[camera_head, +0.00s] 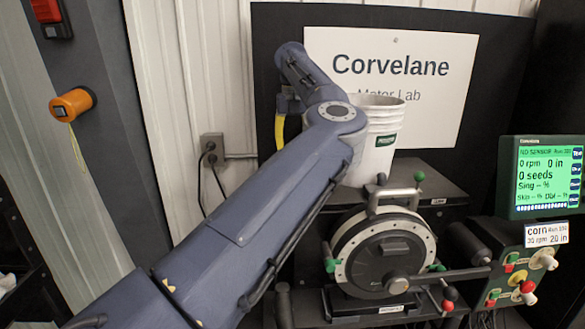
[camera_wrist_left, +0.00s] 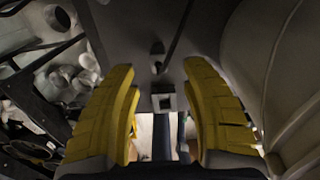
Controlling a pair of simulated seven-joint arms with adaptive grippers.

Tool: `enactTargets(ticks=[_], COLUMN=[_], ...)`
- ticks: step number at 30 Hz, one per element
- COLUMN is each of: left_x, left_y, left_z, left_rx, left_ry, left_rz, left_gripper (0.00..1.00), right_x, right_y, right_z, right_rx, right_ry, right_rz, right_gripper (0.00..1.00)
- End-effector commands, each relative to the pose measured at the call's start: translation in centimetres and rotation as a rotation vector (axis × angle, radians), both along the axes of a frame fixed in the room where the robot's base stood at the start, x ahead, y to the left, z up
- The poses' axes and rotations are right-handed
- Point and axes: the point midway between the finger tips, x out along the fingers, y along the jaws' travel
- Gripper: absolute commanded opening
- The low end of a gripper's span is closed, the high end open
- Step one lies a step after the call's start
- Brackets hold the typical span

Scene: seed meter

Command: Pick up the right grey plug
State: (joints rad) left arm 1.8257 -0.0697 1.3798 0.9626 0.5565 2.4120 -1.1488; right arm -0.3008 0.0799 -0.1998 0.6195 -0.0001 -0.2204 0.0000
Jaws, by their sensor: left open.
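My left gripper (camera_head: 281,128) is beside the white bucket in the head view, mostly hidden by my own arm. One yellow finger shows there. In the left wrist view, the two yellow fingers of my left gripper (camera_wrist_left: 158,82) are spread apart with nothing held between them. A small grey squared piece (camera_wrist_left: 164,90) shows beyond the gap between the fingers, against a dark grey surface. A smaller dark piece sits above it. I cannot tell whether either is the right grey plug. My right gripper is in neither view.
The white bucket (camera_head: 384,135) stands on a dark shelf behind the round seed meter (camera_head: 385,254). A green-screen monitor (camera_head: 546,177) and a control box (camera_head: 520,268) stand at right. A wall outlet (camera_head: 212,143) with black cords is left of my arm.

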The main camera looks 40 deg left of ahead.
Motion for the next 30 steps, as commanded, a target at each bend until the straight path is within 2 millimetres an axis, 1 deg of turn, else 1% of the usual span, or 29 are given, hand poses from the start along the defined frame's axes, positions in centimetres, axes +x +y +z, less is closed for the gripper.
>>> enactTargets(ticks=[7, 15, 18, 21, 28, 29, 30], left_x=[-0.1, -0.3, -0.3, -0.2, -0.2, -0.2, -0.2], left_y=[0.0, 0.0, 0.0, 0.0, 0.0, 0.0, 0.0], left_z=[-1.1, -4.4, -5.2, -5.6, -5.6, -5.6, -5.6], left_rx=[0.001, 0.001, 0.002, 0.001, 0.001, 0.001, 0.001], left_ry=[0.002, 0.002, 0.001, 0.000, -0.001, -0.001, -0.001], left_rz=[0.001, 0.000, 0.001, 0.000, -0.001, -0.001, -0.001], left_gripper=[0.47, 0.47, 0.47, 0.47, 0.47, 0.50, 0.45], right_x=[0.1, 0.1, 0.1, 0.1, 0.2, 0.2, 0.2], right_y=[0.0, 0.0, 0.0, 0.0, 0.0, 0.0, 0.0], right_z=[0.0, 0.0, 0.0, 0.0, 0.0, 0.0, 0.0], right_rx=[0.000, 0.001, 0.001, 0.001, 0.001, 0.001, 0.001], right_ry=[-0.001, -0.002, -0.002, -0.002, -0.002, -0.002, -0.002], right_rz=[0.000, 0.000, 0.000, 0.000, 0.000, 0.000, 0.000], right_gripper=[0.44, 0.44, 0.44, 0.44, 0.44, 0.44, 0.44])
